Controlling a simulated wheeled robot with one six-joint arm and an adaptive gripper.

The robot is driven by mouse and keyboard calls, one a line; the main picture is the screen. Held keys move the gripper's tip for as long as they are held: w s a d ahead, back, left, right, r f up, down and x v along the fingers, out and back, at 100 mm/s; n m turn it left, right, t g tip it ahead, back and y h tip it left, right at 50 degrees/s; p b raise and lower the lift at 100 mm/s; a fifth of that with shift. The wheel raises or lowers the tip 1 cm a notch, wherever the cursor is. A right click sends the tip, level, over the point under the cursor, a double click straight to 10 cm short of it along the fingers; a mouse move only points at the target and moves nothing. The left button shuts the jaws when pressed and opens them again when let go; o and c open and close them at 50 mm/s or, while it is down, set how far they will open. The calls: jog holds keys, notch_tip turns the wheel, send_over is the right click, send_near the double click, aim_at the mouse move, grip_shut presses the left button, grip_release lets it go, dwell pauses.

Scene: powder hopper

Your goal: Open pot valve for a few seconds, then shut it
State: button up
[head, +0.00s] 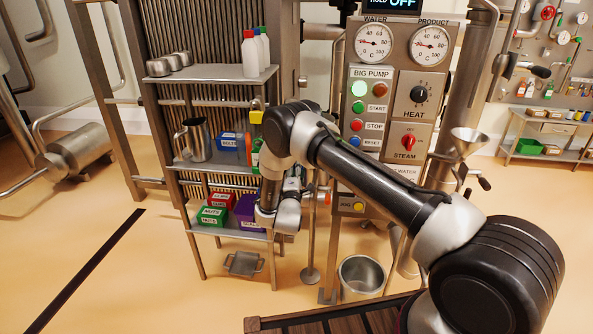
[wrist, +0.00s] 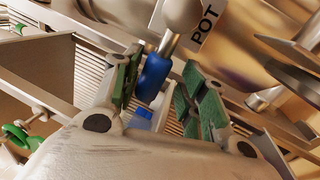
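The pot valve's blue handle (wrist: 153,76) hangs from a metal stem with a rounded metal knob, beside a white label reading POT (wrist: 203,22) in the wrist view. My gripper (wrist: 164,80) is open, with its green-padded fingers on either side of the blue handle. The handle shows in the gap, nearer the left finger; I cannot tell whether it touches. In the head view my arm reaches down in front of the shelf rack, and its wrist hides the fingers. I cannot make out the pot valve there.
A shelf rack (head: 213,76) with bottles, a jug and small boxes stands left of my arm. A control panel (head: 405,108) with gauges and knobs is behind it. A metal bucket (head: 361,278) stands on the floor. A green valve wheel (wrist: 22,135) is at left in the wrist view.

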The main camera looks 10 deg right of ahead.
jog(key=v, duration=1.2)
notch_tip(320, 180, down, 16)
jog(key=s+a+m+g+y, duration=0.3)
jog(key=m+g+y, duration=0.1)
jog(key=g, duration=0.4)
jog(key=s+a+r+m+g+y, duration=0.1)
jog(key=s+a+m+g+y, duration=0.15)
jog(key=s+g, duration=0.2)
jog(key=s+d+r+m+g, duration=0.4)
jog(key=s+r, duration=0.3)
jog(key=r, duration=0.6)
jog(key=s+d+r+m+g, duration=0.2)
jog(key=s+d+r+g, duration=0.35)
jog(key=r, duration=0.75)
jog(key=s+d+r+m+t, duration=0.2)
jog(key=s+d+r+t, duration=0.1)
jog(key=s+d+r, duration=0.6)
jog(key=s+d+r+m+t, duration=0.1)
jog(key=s+d+r+t, duration=0.2)
jog(key=s+d+r, duration=0.7)
notch_tip(320, 180, up, 6)
jog(key=shift+s+f+m+t+h, duration=0.1)
jog(key=shift+s+m+t+h, duration=0.05)
jog(key=shift+m+t+h, duration=0.25)
